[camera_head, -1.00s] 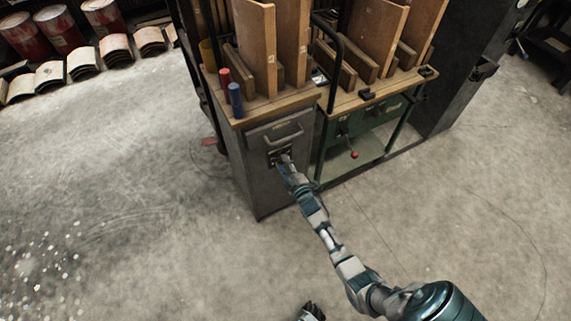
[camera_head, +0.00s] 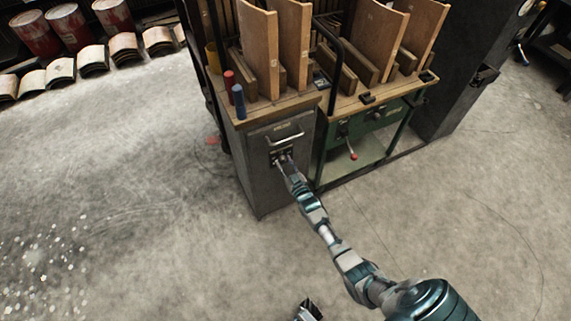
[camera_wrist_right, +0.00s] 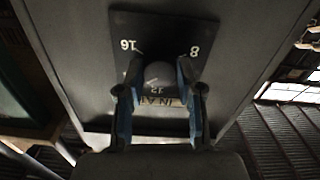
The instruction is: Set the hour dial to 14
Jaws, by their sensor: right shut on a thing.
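The hour dial (camera_wrist_right: 160,72) is a dark round knob on a black plate (camera_wrist_right: 160,28) marked 16 at left and 8 at right. A 12 and a partly covered label reading "IN AT" show below the knob. My right gripper (camera_wrist_right: 160,80) has its two blue-padded fingers shut on the knob, one on each side. In the head view this right gripper (camera_head: 283,160) is at the small panel on the grey cabinet front. The knob's pointer and the 14 position cannot be made out. A dark tip of my left gripper (camera_head: 309,311) shows at the bottom edge; its jaws are unclear.
The grey cabinet (camera_head: 258,185) has a bar handle (camera_head: 285,137) above the panel. A red cylinder (camera_head: 230,84) and a blue cylinder (camera_head: 238,101) stand on its wooden top beside upright boards. A green bench (camera_head: 377,118) with a red-knobbed lever (camera_head: 353,155) adjoins at right. The floor in front is clear.

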